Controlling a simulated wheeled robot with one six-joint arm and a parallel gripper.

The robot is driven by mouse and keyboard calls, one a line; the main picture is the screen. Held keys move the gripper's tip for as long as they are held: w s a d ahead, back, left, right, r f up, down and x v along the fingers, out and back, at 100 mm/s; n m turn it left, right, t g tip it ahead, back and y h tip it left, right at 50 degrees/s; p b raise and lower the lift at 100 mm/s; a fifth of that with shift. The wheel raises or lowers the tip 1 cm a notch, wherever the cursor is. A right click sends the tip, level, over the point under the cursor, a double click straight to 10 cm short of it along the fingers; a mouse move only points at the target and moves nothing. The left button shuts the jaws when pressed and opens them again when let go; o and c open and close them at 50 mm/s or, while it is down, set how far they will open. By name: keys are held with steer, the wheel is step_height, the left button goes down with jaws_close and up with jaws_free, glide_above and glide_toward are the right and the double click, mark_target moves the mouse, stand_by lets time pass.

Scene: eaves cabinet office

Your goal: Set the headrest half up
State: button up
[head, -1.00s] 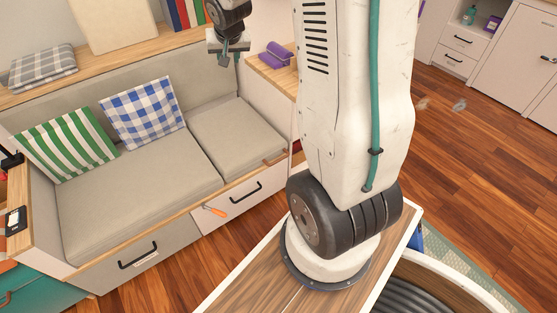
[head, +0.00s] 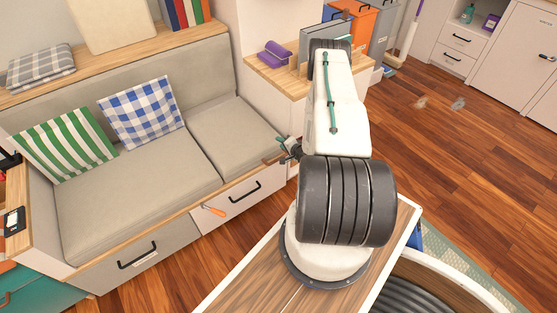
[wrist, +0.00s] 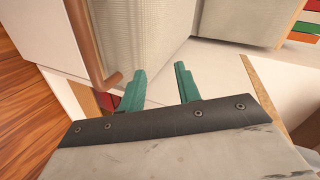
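The short grey cushioned section (head: 232,135) at the right end of the bench seat looks like the headrest. It lies flat, level with the long seat section. A wooden bar (head: 270,158) sits at its front edge near the right corner. In the wrist view the brown bar (wrist: 88,45) is at left, beside the pale cushion (wrist: 150,35). My gripper (head: 282,146) is at the front right corner of this section. In the wrist view my gripper's teal fingers (wrist: 160,83) are apart with nothing between them. The bar is just left of the fingers, not between them.
The long seat section (head: 130,190) carries a green striped pillow (head: 65,143) and a blue checked pillow (head: 142,112). A drawer front with a black handle (head: 245,192) is below the headrest. A wooden-topped cabinet (head: 265,72) stands close at right. Floor is clear further right.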

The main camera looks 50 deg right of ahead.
mark_target(278, 159)
steer(key=s+a+f+m+t, duration=0.2)
steer(key=s+a+f+m, duration=0.15)
steer(key=s+f, duration=0.35)
steer(key=shift+n+h, duration=0.25)
steer(key=shift+h, duration=0.05)
steer(key=x, duration=0.7)
steer(key=shift+w+a+f, duration=0.25)
steer(key=shift+a, duration=0.05)
jaws_close()
